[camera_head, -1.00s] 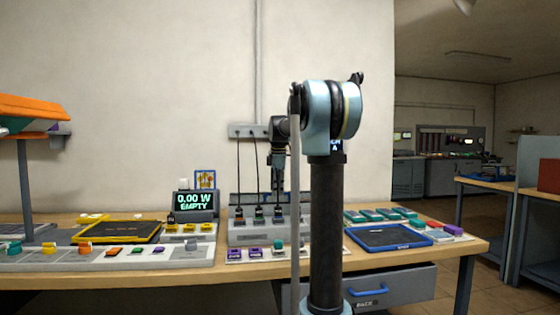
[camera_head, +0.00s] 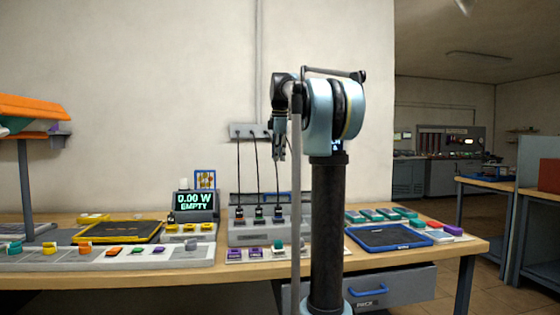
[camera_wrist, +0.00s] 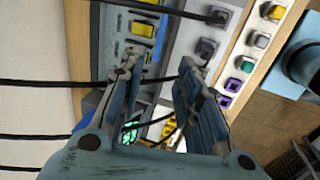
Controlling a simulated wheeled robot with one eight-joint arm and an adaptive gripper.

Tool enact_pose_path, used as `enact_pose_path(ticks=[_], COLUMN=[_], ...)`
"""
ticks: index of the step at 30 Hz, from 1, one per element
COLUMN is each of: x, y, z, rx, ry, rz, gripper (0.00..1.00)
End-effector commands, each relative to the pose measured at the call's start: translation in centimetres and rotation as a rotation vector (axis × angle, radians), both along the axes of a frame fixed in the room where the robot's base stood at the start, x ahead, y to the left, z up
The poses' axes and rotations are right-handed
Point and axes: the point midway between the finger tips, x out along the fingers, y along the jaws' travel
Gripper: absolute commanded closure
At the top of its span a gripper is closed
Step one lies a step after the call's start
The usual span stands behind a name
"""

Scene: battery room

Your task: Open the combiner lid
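The grey box with cables (camera_head: 262,236), which I take to be the combiner, stands mid-bench against the wall. Three black cables run down into its top. I cannot make out which part is its lid. In the wrist view its grey body (camera_wrist: 172,60) and black plugs show beyond my fingers. My gripper (camera_head: 279,156) points down in the air above the box, apart from it, partly in front of the cables. In the wrist view my gripper (camera_wrist: 158,68) has its fingers spread with nothing held between them. Cables pass close to the fingertips in that view.
A display reading 0.00 W EMPTY (camera_head: 195,202) stands left of the box. A yellow-rimmed tray (camera_head: 118,232) lies further left, a blue-rimmed tray (camera_head: 388,237) to the right. A drawer (camera_head: 390,290) is below the bench.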

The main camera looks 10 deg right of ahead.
Motion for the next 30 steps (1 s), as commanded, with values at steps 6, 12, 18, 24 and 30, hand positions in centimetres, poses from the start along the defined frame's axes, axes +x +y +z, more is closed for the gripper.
enact_pose_path(ticks=[6, 12, 18, 24, 30], x=[-1.4, -3.1, -4.2, -4.4, -4.4], y=[0.0, 0.0, 0.0, -0.1, 0.0], z=[0.9, -0.4, -1.1, -1.3, -1.3], rx=[0.007, 0.021, 0.03, 0.032, 0.032], ry=[0.0, 0.0, 0.0, 0.0, 0.0], rz=[-0.036, -0.108, -0.152, -0.162, -0.162], gripper=[0.69, 0.69, 0.69, 0.69, 0.69])
